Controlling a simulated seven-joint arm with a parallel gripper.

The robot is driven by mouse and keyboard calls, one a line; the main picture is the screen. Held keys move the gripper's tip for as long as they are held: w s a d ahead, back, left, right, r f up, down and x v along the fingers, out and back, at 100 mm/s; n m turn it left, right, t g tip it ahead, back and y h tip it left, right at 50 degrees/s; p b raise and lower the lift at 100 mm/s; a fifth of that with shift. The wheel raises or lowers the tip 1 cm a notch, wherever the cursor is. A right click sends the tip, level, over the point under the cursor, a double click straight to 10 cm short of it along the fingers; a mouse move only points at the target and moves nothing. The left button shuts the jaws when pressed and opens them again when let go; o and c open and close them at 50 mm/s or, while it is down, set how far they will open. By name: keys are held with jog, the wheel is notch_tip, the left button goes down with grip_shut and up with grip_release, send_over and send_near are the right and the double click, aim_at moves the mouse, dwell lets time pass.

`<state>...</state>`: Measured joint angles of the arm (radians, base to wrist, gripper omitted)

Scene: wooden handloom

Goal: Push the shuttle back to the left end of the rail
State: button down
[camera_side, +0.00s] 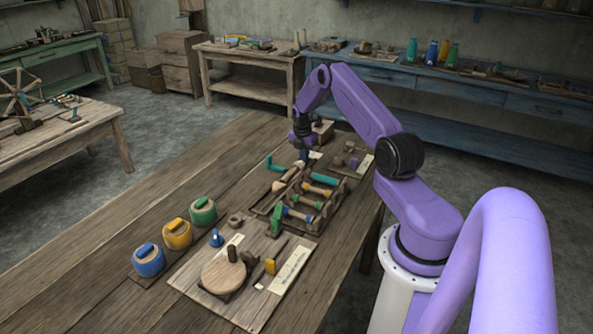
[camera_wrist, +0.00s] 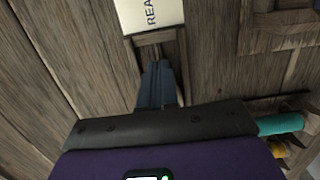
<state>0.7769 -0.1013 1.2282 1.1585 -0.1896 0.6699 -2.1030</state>
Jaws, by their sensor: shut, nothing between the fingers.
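The small handloom (camera_side: 322,205) is a wooden frame on the bench, with teal, yellow and blue wound rollers across it. A teal handle (camera_side: 274,164) and a green block (camera_side: 276,222) sit at its left side. My gripper (camera_side: 303,158) points down at the loom's far end. In the wrist view my gripper (camera_wrist: 159,68) has its blue-grey fingers together and empty, over a small wooden bracket (camera_wrist: 160,38) beside a white label (camera_wrist: 150,14) reading "REA". I cannot pick out the shuttle or rail for certain; my wrist hides part of that area.
A teal roller (camera_wrist: 281,125) and a yellow one (camera_wrist: 279,150) show at the lower right of the wrist view. A board with a round wooden disc (camera_side: 224,274) lies nearer.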

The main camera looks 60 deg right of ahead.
aim_at(292, 170)
jog(key=shift+a, duration=4.8)
jog(key=shift+d, duration=0.15)
jog(key=shift+d, duration=0.5)
jog(key=shift+r, duration=3.55)
jog(key=shift+a, duration=0.1)
